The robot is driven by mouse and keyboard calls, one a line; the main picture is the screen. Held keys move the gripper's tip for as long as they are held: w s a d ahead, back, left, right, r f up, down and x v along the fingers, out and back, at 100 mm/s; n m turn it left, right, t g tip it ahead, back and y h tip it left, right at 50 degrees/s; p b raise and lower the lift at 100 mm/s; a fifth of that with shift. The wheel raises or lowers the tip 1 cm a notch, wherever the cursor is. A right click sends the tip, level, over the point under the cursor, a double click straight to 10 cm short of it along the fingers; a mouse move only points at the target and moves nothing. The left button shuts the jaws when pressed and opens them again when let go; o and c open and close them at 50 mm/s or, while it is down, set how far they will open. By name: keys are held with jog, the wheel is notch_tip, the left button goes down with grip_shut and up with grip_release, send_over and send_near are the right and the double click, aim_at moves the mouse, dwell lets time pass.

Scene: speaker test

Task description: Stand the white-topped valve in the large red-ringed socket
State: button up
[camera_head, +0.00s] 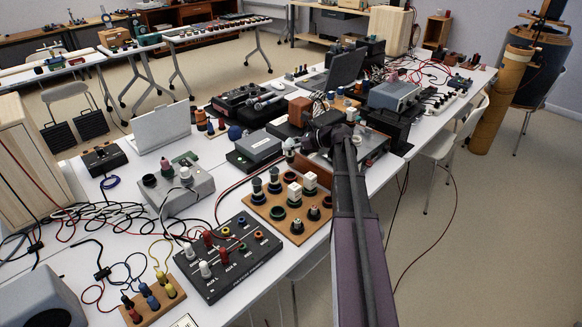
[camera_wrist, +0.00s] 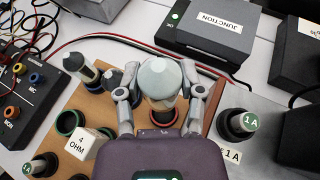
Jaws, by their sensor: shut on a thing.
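The white-topped valve (camera_wrist: 160,78) is between the two fingers of my gripper (camera_wrist: 161,92) in the wrist view, its pale dome facing the camera. A coppery lower part shows under the dome; its base is hidden. In the head view my gripper (camera_head: 303,148) is over the far end of the wooden socket board (camera_head: 262,211). In the wrist view the board (camera_wrist: 95,104) lies below the valve. The gap under the valve is hidden.
The 4 OHM cube (camera_wrist: 92,146) and a green-ringed socket (camera_wrist: 67,122) are left of my gripper. A dark-bodied valve (camera_wrist: 86,70) stands close by on the left. A 1 A piece (camera_wrist: 238,122) is at right. The JUNCTION box (camera_wrist: 205,38) is beyond, with red and black cables between.

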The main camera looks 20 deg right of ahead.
aim_at(290, 162)
jog(key=shift+f+b, duration=1.45)
jog(key=shift+f, duration=0.4)
jog(key=shift+f+b, duration=1.9)
jog(key=shift+f+b, duration=0.3)
jog(key=o, duration=1.2)
jog(key=shift+c, duration=0.2)
jog(key=shift+r, duration=0.2)
